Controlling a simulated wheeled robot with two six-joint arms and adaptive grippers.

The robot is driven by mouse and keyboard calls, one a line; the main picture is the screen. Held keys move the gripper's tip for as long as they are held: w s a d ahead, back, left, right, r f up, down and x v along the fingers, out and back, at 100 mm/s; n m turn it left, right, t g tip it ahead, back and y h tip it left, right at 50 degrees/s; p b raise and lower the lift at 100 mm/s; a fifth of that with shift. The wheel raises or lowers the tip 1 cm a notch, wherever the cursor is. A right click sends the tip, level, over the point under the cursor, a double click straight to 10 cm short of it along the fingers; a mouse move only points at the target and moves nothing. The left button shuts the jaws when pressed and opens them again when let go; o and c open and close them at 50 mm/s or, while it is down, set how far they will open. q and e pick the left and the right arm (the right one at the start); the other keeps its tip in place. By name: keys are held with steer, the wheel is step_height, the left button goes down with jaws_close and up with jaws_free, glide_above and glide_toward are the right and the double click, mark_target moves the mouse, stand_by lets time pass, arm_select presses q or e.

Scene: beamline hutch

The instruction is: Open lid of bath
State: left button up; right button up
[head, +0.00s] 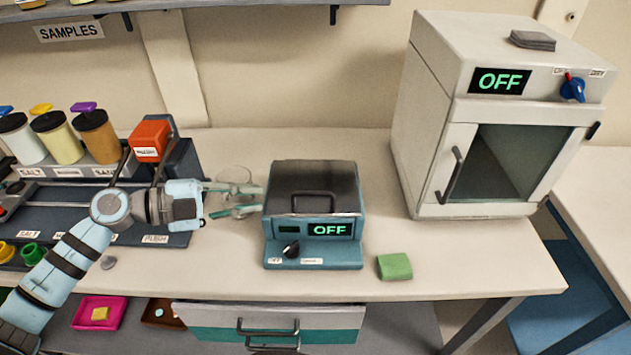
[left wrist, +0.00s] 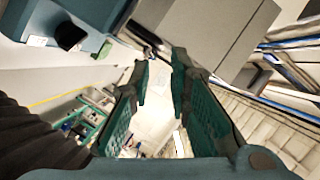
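The bath (head: 285,254) is a small blue box on the bench with a dark lid (head: 315,176) and a handle on top. The lid is down. Its front has a black knob and a green display reading OFF. My left gripper (head: 256,200) is just left of the bath at about lid height, its fingers pointing at the bath's left side. I cannot tell whether they touch it. In the left wrist view the gripper (left wrist: 160,82) is open with nothing between its fingers. A blue body with a black knob (left wrist: 68,36), seemingly the bath, shows at upper left there. My right gripper is not in view.
A clear glass vessel (head: 234,175) stands behind my left fingers. A green block (head: 394,266) lies right of the bath. A white oven (head: 425,130) reading OFF stands farther right. A jar rack and red-topped device (head: 150,139) are left. Bench behind the bath is clear.

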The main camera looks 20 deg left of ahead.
mark_target(305, 194)
arm_select(q)
steer(key=x, duration=1.2)
steer(key=shift+s+r, duration=0.1)
steer(key=shift+r, duration=0.1)
steer(key=shift+d, duration=0.5)
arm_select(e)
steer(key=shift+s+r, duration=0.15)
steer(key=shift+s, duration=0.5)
arm_select(q)
steer(key=shift+c, duration=0.3)
steer(key=shift+f, duration=0.1)
jaws_close()
